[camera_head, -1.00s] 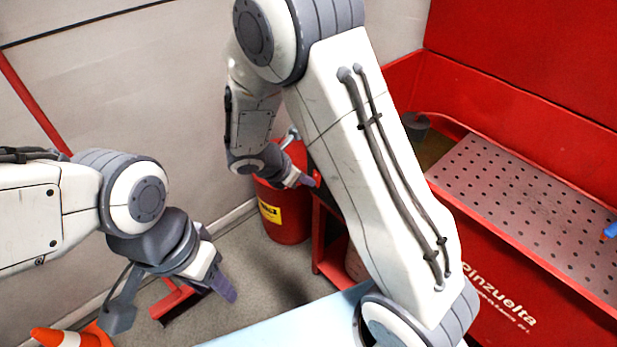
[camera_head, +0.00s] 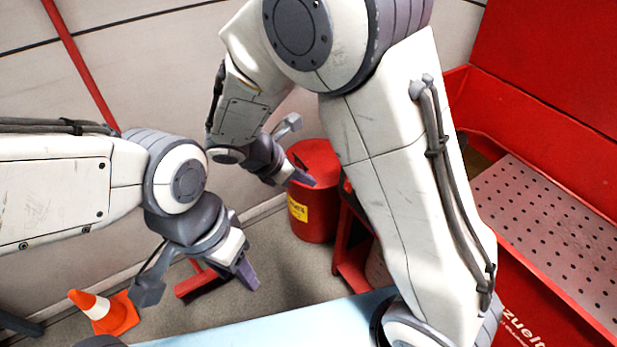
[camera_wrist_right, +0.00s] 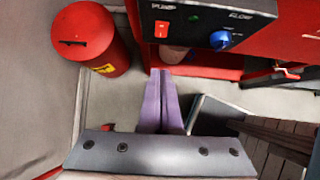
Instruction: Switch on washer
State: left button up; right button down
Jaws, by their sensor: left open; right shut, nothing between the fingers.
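The red washer (camera_head: 590,115) stands at the right in the head view, with a perforated grey tray (camera_head: 550,220). The right wrist view shows its dark control panel (camera_wrist_right: 190,40), with a red switch (camera_wrist_right: 162,29) under the word PUMP and a blue knob (camera_wrist_right: 220,40) under FLOW. My right gripper (camera_head: 308,179) is shut and empty. In the right wrist view its purple fingertips (camera_wrist_right: 160,74) appear just below the switch in the picture; I cannot tell the gap. My left gripper (camera_head: 250,278) is open and empty, away from the washer.
A red can (camera_head: 318,215) with a yellow label stands on the floor left of the washer. An orange cone (camera_head: 105,312) is at the lower left. A pale blue surface (camera_head: 270,325) lies in front. A slatted brown object (camera_wrist_right: 275,135) is at the lower right of the wrist view.

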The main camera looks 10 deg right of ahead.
jog(key=shift+a+f+p, duration=0.2)
jog(key=shift+f+p, duration=0.55)
jog(key=shift+p, duration=0.4)
jog(key=x, duration=0.4)
jog(key=d+r+b+x, duration=0.1)
jog(key=x, duration=0.3)
jog(key=d+x, duration=0.1)
jog(key=x, duration=0.3)
jog(key=shift+w+d, duration=0.3)
jog(key=shift+w, duration=0.15)
